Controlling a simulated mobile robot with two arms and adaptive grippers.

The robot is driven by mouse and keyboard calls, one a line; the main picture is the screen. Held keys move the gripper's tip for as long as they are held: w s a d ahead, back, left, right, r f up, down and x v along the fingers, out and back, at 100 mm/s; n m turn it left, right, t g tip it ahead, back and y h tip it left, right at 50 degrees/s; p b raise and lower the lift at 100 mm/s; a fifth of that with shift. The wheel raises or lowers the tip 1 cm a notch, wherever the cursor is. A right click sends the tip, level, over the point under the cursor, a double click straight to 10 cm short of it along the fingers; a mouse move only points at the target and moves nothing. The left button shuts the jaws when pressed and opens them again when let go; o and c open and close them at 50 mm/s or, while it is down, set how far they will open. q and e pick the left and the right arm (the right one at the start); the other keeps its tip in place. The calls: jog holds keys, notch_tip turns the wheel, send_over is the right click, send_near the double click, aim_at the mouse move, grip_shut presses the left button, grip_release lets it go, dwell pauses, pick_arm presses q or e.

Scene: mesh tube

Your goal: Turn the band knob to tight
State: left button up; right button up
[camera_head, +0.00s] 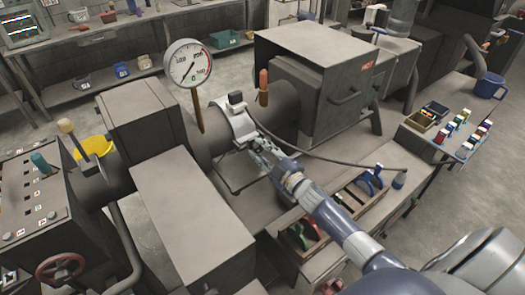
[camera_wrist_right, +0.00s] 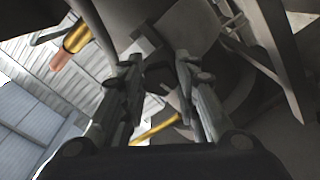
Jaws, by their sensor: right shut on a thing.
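A pale metal band (camera_head: 226,117) wraps around the grey tube (camera_head: 203,142) in the middle of the head view, with a small dark block (camera_head: 236,98) on its top. My right gripper (camera_head: 258,147) reaches the band's front side from the lower right. In the right wrist view, the gripper (camera_wrist_right: 158,82) has its fingers on both sides of a dark knob (camera_wrist_right: 157,75) at the band and is shut on it. The fingers hide most of the knob, and its setting cannot be read. My left gripper is not in view.
A round dial gauge (camera_head: 188,63) stands on a stem left of the band. An orange-handled lever (camera_head: 263,85) rises behind it. A cable (camera_head: 335,162) runs right from the band. A big box marked HOT (camera_head: 310,65) stands behind. A tool tray (camera_head: 335,212) lies below my right arm.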

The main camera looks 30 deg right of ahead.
jog(key=shift+f, duration=0.1)
dwell(0.4)
jog(key=o, duration=1.1)
jog(key=shift+c, duration=0.2)
jog(key=shift+s, duration=0.1)
jog(key=s+d, duration=0.1)
jog(key=s, duration=1)
jog(key=shift+s+d, duration=0.3)
jog(key=shift+s, duration=0.05)
